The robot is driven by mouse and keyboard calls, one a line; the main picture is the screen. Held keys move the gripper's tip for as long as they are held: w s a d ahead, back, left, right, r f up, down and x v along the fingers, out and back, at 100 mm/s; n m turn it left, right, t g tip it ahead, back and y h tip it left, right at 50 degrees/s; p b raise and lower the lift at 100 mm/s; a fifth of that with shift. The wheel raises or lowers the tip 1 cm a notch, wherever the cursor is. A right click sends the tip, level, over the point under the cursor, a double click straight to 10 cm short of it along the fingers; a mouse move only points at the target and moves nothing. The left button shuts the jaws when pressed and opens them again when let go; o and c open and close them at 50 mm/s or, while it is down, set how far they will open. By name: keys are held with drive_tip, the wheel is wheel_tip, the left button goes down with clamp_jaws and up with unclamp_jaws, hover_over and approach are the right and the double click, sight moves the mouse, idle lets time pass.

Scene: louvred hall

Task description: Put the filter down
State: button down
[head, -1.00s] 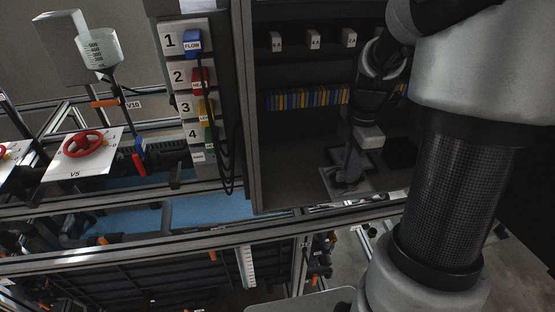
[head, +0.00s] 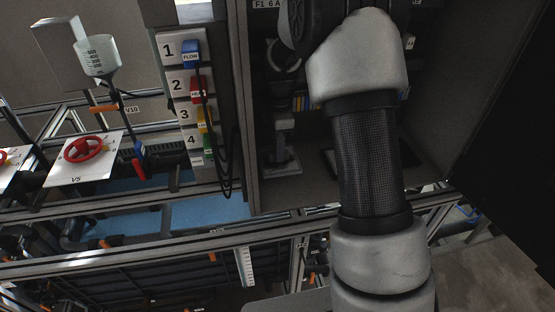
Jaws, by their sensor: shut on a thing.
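My gripper (head: 283,112) points down inside the open cabinet, left of my forearm. It is shut on a small grey upright thing (head: 280,150), which I take to be the filter. A pale square plate (head: 291,168) shows at its foot, close over or on the cabinet floor. I cannot tell whether it touches the floor, and the fingertips are small and dark. My arm hides part of the cabinet to the right.
A dark-edged square (head: 329,165) lies on the cabinet floor, partly behind my arm. The cabinet's left side post (head: 243,120) stands close left of my gripper. Numbered panels (head: 182,85) with hanging black cables and a red valve wheel (head: 83,149) are farther left.

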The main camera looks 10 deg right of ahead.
wheel_tip(320, 180, down, 4)
drive_tip(key=shift+f, duration=0.15)
drive_tip(key=shift+w+a+f, duration=0.15)
drive_tip(key=shift+w+f, duration=0.05)
drive_tip(key=shift+f, duration=0.05)
drive_tip(key=shift+f, duration=0.2)
drive_tip(key=c, duration=1.8)
unclamp_jaws()
drive_tip(key=shift+r, duration=0.1)
drive_tip(key=shift+r, duration=0.1)
